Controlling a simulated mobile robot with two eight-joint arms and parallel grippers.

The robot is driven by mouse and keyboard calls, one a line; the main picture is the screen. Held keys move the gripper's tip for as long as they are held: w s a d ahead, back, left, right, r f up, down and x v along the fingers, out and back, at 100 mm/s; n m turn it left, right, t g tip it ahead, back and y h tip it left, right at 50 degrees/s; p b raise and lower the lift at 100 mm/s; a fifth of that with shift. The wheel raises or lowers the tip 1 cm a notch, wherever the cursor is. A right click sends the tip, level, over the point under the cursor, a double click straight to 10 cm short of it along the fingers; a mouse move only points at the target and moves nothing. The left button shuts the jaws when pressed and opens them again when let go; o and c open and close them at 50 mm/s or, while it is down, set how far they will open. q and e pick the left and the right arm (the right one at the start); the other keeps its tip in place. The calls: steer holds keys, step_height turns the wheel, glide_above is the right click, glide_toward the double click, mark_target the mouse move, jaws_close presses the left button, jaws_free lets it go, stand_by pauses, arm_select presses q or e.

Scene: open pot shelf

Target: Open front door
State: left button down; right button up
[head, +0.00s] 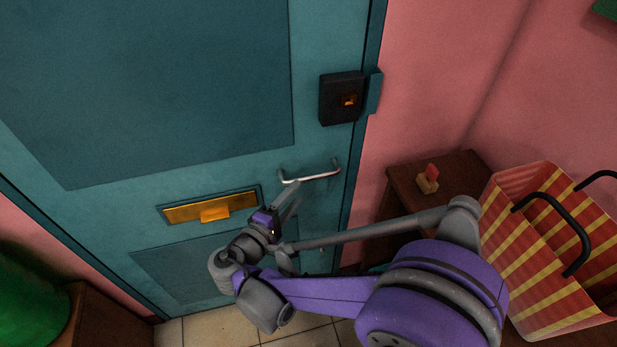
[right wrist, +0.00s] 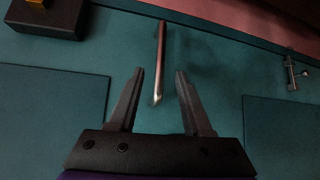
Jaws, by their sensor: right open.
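The front door (head: 150,80) is teal with raised panels and looks shut in its frame. A thin silver bar handle (head: 312,177) sits near its right edge, below a dark lock box (head: 341,98). My right gripper (head: 292,190) is close to the handle's left end. In the right wrist view, my right gripper (right wrist: 160,88) is open, and the handle (right wrist: 161,60) runs from between the fingertips to beyond them. I cannot tell whether the fingers touch it. My left gripper is not in view.
A brass mail slot (head: 190,210) is on the door left of my arm. A small wooden table (head: 455,172) and a red-yellow striped bag (head: 545,300) stand at the right. A green object (head: 30,305) is at the lower left. A small latch (right wrist: 291,73) shows in the right wrist view.

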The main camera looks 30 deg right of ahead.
mark_target(308, 180)
steer(key=x, duration=0.8)
steer(key=shift+b, duration=0.35)
steer(key=shift+c, duration=0.2)
jaws_close()
stand_by(0.8)
